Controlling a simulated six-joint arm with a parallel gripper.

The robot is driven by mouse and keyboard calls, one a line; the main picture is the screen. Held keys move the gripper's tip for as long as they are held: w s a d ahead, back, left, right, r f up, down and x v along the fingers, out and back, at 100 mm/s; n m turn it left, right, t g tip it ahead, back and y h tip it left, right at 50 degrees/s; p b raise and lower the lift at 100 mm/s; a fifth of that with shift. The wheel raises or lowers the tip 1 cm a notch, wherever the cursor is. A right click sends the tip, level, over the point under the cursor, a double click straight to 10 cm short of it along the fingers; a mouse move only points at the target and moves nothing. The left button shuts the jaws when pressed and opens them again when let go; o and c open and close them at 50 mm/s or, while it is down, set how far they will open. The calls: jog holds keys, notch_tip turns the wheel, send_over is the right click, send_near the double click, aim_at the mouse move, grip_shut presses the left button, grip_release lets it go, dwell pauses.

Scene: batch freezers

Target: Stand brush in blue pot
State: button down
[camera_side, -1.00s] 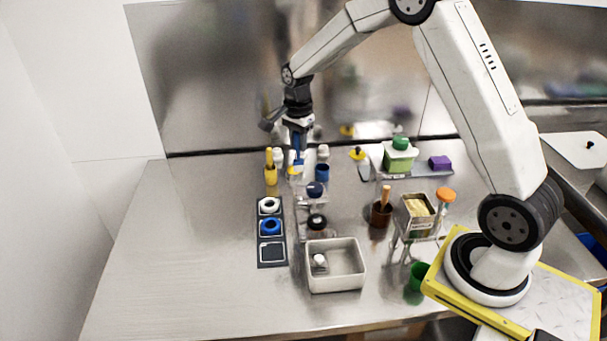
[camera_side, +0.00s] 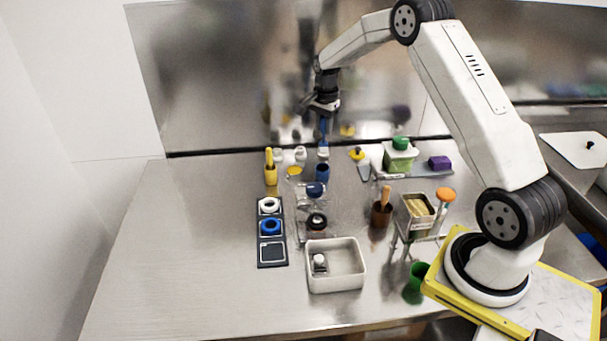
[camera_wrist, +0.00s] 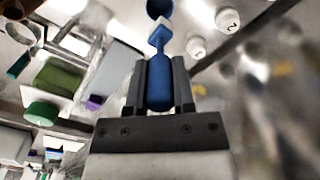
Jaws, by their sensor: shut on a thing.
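My gripper (camera_side: 324,114) is shut on a blue brush (camera_side: 323,130) and holds it upright above the back of the table. The blue pot (camera_side: 322,173) stands below the brush, roughly in line with it in the side view; the brush is raised clear of it. In the wrist view the blue brush (camera_wrist: 159,88) sits between the fingers of my gripper (camera_wrist: 160,75), pointing away from the camera. A round blue shape at the top edge there may be the pot or the brush's far end; I cannot tell which.
A yellow pot with a yellow brush (camera_side: 270,172) stands left. White-capped bottles (camera_side: 300,154) stand behind the blue pot. The table's left is clear.

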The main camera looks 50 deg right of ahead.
aim_at(323, 145)
jog(key=shift+f, duration=0.2)
jog(key=shift+f, duration=2.25)
jog(key=shift+f, duration=2.2)
grip_release()
dwell(0.4)
jog(key=shift+r, duration=0.15)
jog(key=shift+r, duration=3.4)
